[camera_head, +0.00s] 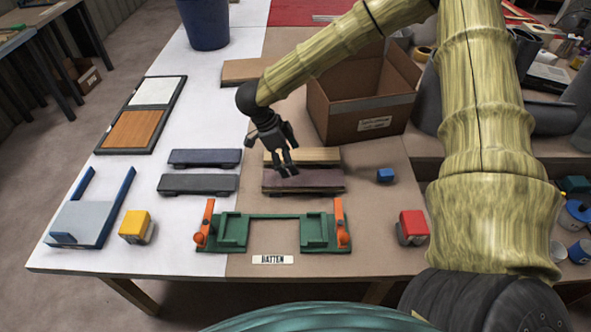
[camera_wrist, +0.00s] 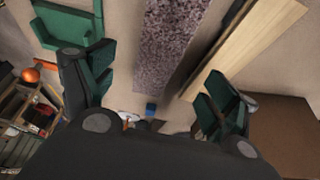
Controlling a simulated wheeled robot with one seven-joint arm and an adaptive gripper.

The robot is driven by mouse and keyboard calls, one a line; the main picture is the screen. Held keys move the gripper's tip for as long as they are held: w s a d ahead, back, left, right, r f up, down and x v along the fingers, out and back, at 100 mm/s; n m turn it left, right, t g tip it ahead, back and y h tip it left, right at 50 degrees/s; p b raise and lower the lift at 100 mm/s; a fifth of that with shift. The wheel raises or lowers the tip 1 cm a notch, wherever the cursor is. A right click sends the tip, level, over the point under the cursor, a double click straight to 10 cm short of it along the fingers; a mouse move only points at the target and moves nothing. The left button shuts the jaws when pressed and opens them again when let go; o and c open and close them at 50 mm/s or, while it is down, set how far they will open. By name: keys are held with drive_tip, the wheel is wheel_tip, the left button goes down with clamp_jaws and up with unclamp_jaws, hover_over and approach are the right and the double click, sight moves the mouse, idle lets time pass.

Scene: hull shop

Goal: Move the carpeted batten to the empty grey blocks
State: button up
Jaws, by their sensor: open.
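The carpeted batten (camera_head: 315,181), a speckled purple-brown strip, lies in front of a plain wooden batten (camera_head: 318,155) at the middle of the bench. In the wrist view the carpeted batten (camera_wrist: 172,40) runs between my fingers, with the plain batten (camera_wrist: 255,40) to its right. My gripper (camera_head: 288,170) is open and empty, pointing down over the carpeted batten. Its fingers also show in the wrist view (camera_wrist: 155,85); I see no contact. Two long dark grey blocks (camera_head: 205,157) (camera_head: 198,185) lie bare to the left, one in front of the other.
A green fixture (camera_head: 232,232) with orange clamps stands in front, behind a BATTEN label (camera_head: 273,260). An open cardboard box (camera_head: 362,112) is behind right. A blue-edged grey tray (camera_head: 82,224) sits left.

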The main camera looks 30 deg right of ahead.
drive_tip(key=shift+v, duration=1.6)
